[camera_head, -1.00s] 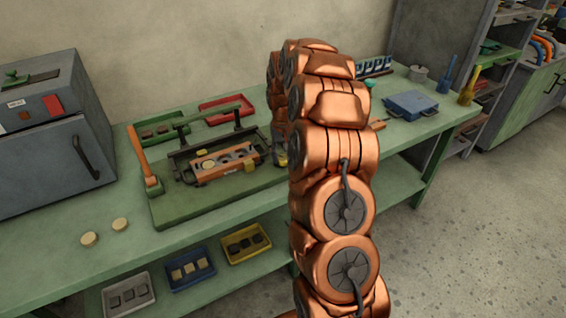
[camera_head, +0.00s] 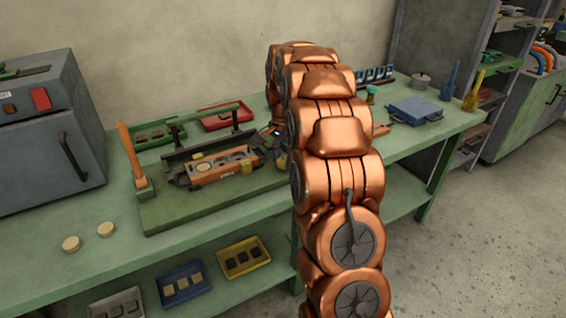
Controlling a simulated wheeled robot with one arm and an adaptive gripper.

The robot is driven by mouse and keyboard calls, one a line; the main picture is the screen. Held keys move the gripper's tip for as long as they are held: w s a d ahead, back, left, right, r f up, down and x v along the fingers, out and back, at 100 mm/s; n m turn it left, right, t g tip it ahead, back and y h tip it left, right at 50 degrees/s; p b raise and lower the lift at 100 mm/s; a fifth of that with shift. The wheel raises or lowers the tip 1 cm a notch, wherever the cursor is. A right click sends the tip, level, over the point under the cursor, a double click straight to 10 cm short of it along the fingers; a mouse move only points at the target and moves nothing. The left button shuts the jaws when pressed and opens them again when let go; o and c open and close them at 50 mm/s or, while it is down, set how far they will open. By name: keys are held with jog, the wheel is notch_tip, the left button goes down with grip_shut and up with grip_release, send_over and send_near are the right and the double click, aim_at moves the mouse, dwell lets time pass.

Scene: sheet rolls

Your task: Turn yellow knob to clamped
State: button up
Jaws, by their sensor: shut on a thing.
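The clamping fixture stands on a green base plate (camera_head: 190,215) on the bench. It has dark rails, a copper-coloured block (camera_head: 203,179) with round recesses, and an orange lever (camera_head: 131,156) upright at its left end. A small yellow knob (camera_head: 281,161) shows at the fixture's right end, close to my arm. My gripper (camera_head: 277,146) is a small dark shape at that end, mostly hidden behind my copper arm. It is shut on the yellow knob, though the finger contact is too small and covered to make out. The knob's angle cannot be read.
A grey oven (camera_head: 45,125) stands at the left, with two pale discs (camera_head: 88,236) in front. A red tray (camera_head: 226,116) and a green tray (camera_head: 153,135) lie behind the fixture. A blue case (camera_head: 415,110) is at the right. Several trays sit on the lower shelf.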

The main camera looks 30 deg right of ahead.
aim_at(283, 160)
jog(key=shift+m+b, duration=0.5)
jog(key=shift+m, duration=1.1)
jog(key=shift+r, duration=0.1)
jog(key=o, duration=1.1)
jog(key=shift+o, duration=0.2)
notch_tip(283, 160, up, 12)
